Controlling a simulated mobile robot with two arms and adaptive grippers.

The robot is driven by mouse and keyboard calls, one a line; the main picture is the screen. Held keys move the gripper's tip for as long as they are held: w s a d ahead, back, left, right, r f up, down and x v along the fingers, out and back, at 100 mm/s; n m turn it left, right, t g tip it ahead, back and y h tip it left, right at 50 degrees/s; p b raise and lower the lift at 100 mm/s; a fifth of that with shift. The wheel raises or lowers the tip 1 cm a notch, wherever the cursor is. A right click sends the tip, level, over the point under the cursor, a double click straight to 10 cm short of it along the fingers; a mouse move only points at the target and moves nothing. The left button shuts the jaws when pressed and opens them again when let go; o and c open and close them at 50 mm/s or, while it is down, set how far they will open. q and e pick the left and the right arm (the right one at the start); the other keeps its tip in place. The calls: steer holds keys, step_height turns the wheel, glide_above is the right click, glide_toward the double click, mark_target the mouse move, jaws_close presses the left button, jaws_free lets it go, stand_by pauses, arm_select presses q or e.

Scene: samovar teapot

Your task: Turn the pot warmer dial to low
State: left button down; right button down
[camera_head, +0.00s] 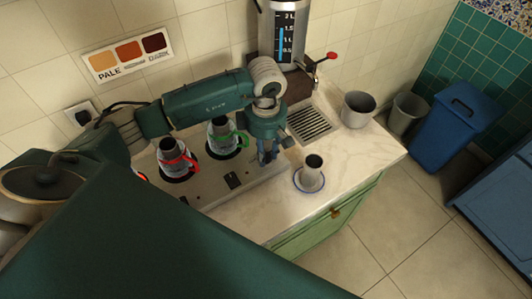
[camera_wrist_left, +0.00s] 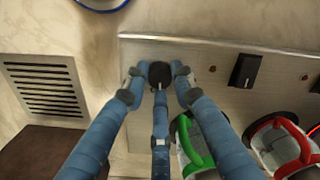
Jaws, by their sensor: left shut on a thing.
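The pot warmer (camera_head: 205,195) is a long metal unit on the counter, and its panel also shows in the left wrist view (camera_wrist_left: 205,60). One black dial (camera_wrist_left: 160,74) sits between the fingertips of my left gripper (camera_wrist_left: 160,82). The gripper is shut on this dial, pointing down at the panel's right end in the head view (camera_head: 267,152). The dial's setting cannot be read. My right gripper is not in view.
A green-handled pot (camera_head: 222,134) and a red-handled pot (camera_head: 175,157) stand on the warmer. Counter in front is bare.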

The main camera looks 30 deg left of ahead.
arm_select(q)
steer(key=n+b, duration=0.3)
steer(key=n, duration=0.2)
steer(key=shift+f+b, duration=0.15)
steer(key=shift+b, duration=0.15)
steer(key=n+b, duration=0.1)
steer(key=n, duration=0.1)
steer(key=shift+n, duration=0.4)
steer(key=shift+r+n+b, duration=0.2)
steer(key=shift+n+b, duration=0.7)
steer(key=shift+n, duration=0.6)
steer(key=c, duration=1.4)
jaws_free()
steer(key=shift+c, duration=0.2)
steer(key=shift+r, duration=0.1)
step_height(320, 180, up, 12)
